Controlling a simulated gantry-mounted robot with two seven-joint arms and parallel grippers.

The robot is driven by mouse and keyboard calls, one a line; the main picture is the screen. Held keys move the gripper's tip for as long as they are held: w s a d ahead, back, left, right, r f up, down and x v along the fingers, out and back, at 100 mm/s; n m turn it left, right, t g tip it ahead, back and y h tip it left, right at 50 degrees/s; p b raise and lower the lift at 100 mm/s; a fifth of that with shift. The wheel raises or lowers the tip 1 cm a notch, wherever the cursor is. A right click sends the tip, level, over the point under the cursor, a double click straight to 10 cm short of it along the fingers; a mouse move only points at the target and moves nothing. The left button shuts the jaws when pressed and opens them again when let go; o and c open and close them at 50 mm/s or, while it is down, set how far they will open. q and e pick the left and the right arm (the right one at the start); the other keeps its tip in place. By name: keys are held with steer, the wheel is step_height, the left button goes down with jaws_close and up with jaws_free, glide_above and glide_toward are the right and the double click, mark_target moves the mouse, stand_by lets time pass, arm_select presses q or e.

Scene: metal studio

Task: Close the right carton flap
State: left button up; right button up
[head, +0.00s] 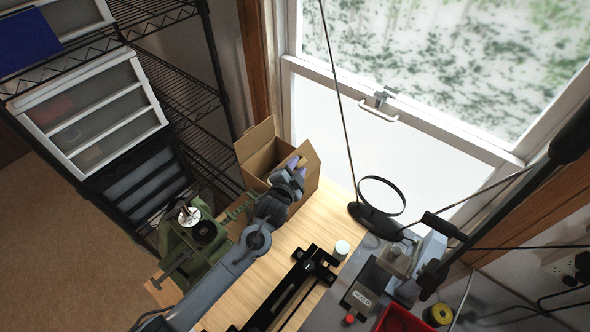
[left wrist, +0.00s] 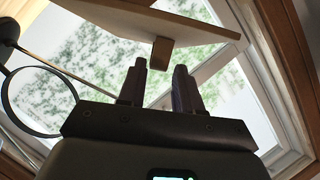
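The open brown carton (head: 262,163) stands on the wooden table in the head view. One flap (head: 257,137) stands up at its back left. Its right flap (head: 309,160) stands raised on the right side. My left gripper (head: 297,165) is over the carton opening, just left of the right flap, and hides part of the inside. In the left wrist view the two fingers (left wrist: 159,78) are apart with nothing clamped between them. A tan panel of the carton (left wrist: 165,20) shows beyond the fingertips; I cannot tell whether they touch it. My right gripper is in neither view.
A green machine (head: 196,240) stands left of my left arm. A black rail device (head: 290,285) and a white jar (head: 342,248) lie in front. A ring magnifier (head: 381,195) stands to the right. A wire shelf (head: 185,90) and window (head: 440,70) are behind.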

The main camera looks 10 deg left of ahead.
arm_select(q)
steer(key=shift+s, duration=0.1)
steer(key=b+v, duration=0.2)
steer(key=v, duration=0.8)
steer(key=shift+s, duration=0.3)
